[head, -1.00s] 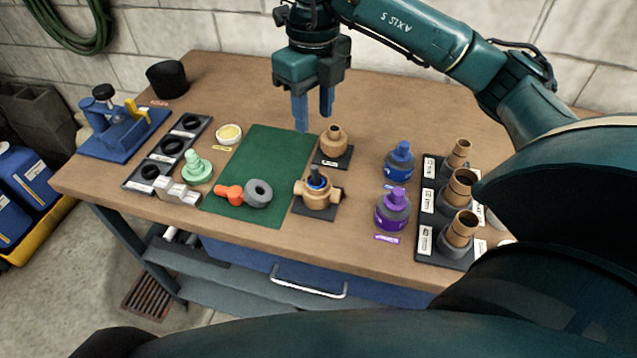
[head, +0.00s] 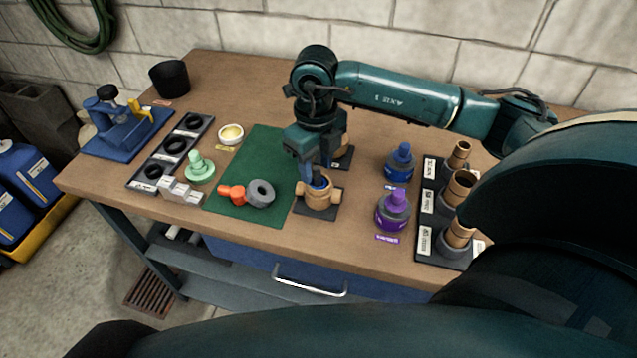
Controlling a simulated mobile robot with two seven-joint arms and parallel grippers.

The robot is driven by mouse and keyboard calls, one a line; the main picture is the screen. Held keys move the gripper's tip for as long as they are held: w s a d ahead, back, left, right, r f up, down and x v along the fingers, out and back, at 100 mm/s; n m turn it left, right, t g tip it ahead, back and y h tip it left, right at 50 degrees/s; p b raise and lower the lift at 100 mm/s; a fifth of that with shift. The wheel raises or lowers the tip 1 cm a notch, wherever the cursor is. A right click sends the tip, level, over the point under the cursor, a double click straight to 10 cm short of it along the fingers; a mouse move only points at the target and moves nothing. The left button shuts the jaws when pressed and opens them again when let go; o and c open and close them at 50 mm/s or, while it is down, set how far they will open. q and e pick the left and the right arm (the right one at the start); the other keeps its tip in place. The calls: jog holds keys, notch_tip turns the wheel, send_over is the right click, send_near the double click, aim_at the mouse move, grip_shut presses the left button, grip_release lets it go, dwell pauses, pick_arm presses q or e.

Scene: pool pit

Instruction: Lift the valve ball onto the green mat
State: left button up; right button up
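The green mat (head: 262,160) lies in the middle of the bench, with an orange-red handle (head: 232,193) and a grey ring (head: 261,193) on its front part. Just right of the mat a brass valve body (head: 318,199) sits on a dark plate. A dark stem and a blue part (head: 319,181) show in its top opening; I cannot make out a ball there. My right gripper (head: 315,172) points down with its blue fingers at this opening. Whether the fingers touch or grip anything is unclear. My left gripper is not in view.
A second brass part (head: 343,156) stands behind, mostly hidden by my gripper. Blue (head: 399,163) and purple (head: 393,211) bottles and a rack of brass-topped pieces (head: 459,190) stand right. A pale green piece (head: 200,168), ring tray (head: 172,150) and blue vise (head: 120,130) stand left.

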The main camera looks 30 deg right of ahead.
jog(key=shift+f, duration=0.3)
jog(key=shift+c, duration=0.5)
grip_shut()
